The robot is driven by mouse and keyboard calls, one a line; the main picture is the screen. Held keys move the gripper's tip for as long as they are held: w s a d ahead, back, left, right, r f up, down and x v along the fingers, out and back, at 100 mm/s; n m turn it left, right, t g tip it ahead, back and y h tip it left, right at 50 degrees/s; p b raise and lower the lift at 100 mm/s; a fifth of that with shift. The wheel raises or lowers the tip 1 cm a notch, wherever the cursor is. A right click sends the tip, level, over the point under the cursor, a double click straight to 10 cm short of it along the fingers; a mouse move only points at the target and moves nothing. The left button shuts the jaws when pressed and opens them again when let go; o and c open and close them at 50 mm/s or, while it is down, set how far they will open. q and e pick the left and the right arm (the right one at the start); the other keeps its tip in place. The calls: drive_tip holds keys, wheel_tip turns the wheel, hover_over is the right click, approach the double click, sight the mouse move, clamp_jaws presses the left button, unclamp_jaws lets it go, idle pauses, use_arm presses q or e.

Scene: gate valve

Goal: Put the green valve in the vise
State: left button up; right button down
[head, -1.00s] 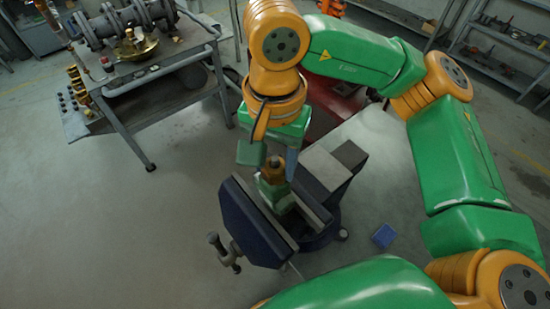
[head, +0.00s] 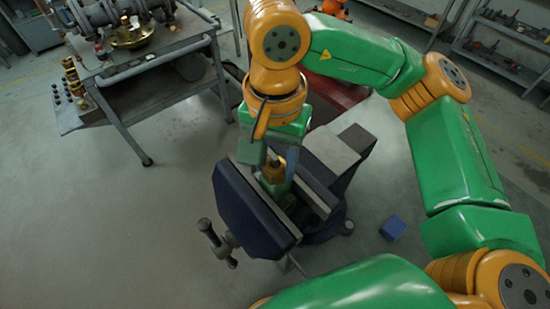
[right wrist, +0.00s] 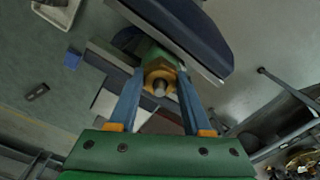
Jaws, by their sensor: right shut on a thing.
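The green valve (head: 274,187) with its brass-coloured top stands between the jaws of the dark blue vise (head: 243,208) in the head view. My right gripper (head: 271,164) is above the vise, pointing down, its two fingers shut on the valve's upper part. In the right wrist view the fingers (right wrist: 158,76) lie on either side of the valve's brass nut and stem (right wrist: 160,82). The vise jaw (right wrist: 190,38) shows beyond them. The valve's lower end is hidden by the jaws. My left gripper is not in view.
A small blue block (head: 393,227) lies on the floor right of the vise. A grey metal workbench (head: 150,68) with pipe fittings stands at upper left. Shelving (head: 505,48) stands at upper right. The floor left of the vise is clear.

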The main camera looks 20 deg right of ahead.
drive_tip(key=shift+f, duration=0.1)
idle(0.3)
drive_tip(key=shift+c, duration=1.3)
unclamp_jaws()
wheel_tip(320, 180, up, 7)
drive_tip(key=p, duration=0.5)
